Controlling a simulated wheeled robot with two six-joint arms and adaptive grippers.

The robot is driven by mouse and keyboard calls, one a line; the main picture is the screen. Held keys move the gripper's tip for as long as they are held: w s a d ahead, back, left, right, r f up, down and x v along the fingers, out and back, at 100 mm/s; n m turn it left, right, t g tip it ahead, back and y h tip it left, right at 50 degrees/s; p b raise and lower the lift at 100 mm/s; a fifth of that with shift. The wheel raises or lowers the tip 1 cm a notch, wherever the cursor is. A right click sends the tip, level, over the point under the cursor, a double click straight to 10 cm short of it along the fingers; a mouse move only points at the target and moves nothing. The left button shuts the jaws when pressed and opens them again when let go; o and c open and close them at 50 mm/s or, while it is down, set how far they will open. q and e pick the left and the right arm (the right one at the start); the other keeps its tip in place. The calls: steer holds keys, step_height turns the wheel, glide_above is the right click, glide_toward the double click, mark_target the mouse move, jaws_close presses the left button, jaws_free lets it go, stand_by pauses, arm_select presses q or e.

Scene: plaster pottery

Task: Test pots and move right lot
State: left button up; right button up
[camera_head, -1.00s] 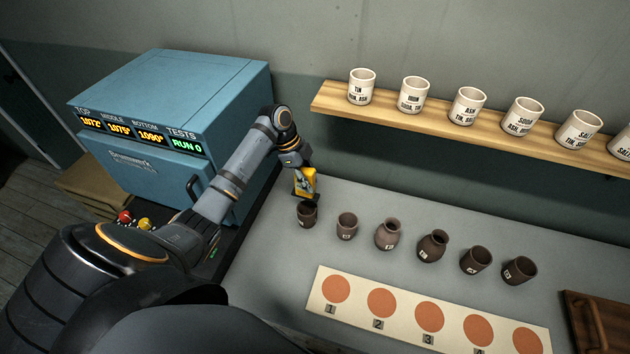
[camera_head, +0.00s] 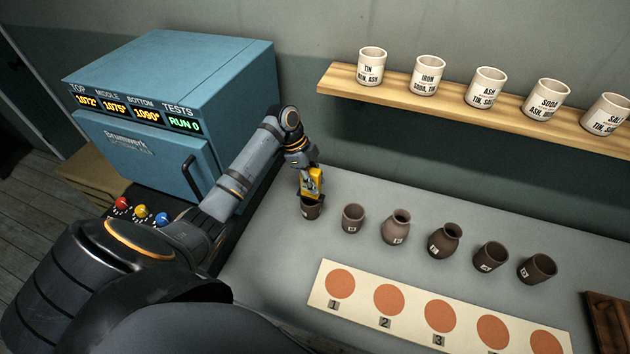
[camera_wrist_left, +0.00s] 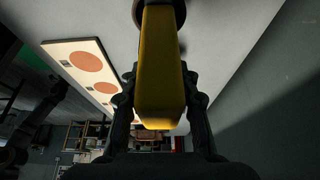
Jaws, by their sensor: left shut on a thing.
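My left gripper (camera_head: 309,180) is shut on a yellow block-like tool (camera_head: 314,184). The tool fills the space between the fingers in the left wrist view (camera_wrist_left: 160,75). Its lower end is at the mouth of the leftmost dark pot (camera_head: 311,211); how far inside it reaches I cannot tell. The right gripper is not in view.
A cream board (camera_head: 365,302) with numbered orange discs lies before the pots. A blue kiln (camera_head: 150,150) with displays reading RUN 0 stands left. Labelled white cups (camera_head: 429,78) line a wooden shelf (camera_head: 455,98). A brown wooden object (camera_head: 606,322) is at the right edge.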

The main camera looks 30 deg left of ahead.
mark_target(317, 172)
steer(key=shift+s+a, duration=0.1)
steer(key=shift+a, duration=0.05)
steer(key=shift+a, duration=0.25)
arm_select(q)
steer(key=shift+f+b, duration=0.3)
steer(key=shift+f, duration=0.2)
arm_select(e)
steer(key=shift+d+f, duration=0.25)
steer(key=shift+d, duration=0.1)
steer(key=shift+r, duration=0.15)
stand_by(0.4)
arm_select(q)
steer(key=shift+s, duration=0.1)
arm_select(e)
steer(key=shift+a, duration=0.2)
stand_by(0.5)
arm_select(q)
steer(key=shift+p, duration=0.3)
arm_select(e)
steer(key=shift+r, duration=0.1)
arm_select(q)
step_height(317, 172, up, 7)
steer(key=p, duration=0.7)
steer(key=shift+r, duration=0.1)
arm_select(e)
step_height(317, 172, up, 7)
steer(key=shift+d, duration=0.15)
